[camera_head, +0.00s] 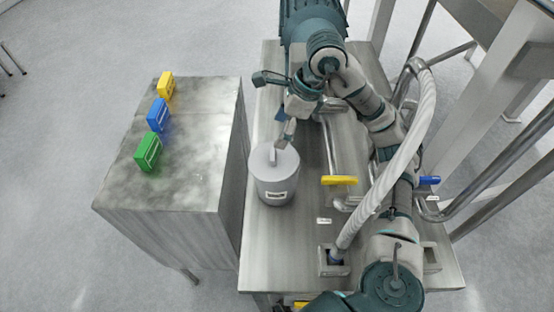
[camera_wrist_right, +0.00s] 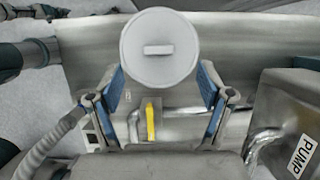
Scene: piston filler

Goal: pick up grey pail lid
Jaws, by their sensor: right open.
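The grey pail lid (camera_head: 262,163) sits on top of the grey pail (camera_head: 276,188), with a raised bar handle (camera_head: 272,156) across its middle. In the right wrist view the round lid (camera_wrist_right: 160,28) shows whole, with its handle (camera_wrist_right: 158,49) lying crosswise at the centre. My right gripper (camera_head: 273,112) is open and empty, apart from the handle, at the far side of the pail in the head view. In the wrist view its two blue-padded fingers (camera_wrist_right: 162,68) stand wide apart, one to each side below the lid. My left gripper is not in view.
The pail stands on a metal table (camera_head: 263,245), near its left edge. Pipes with a yellow valve handle (camera_head: 340,180) and a pale hose (camera_head: 395,170) lie to the right. A cabinet (camera_head: 195,190) at left carries green, blue and yellow boxes. A PUMP-labelled box (camera_wrist_right: 290,115) is at right.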

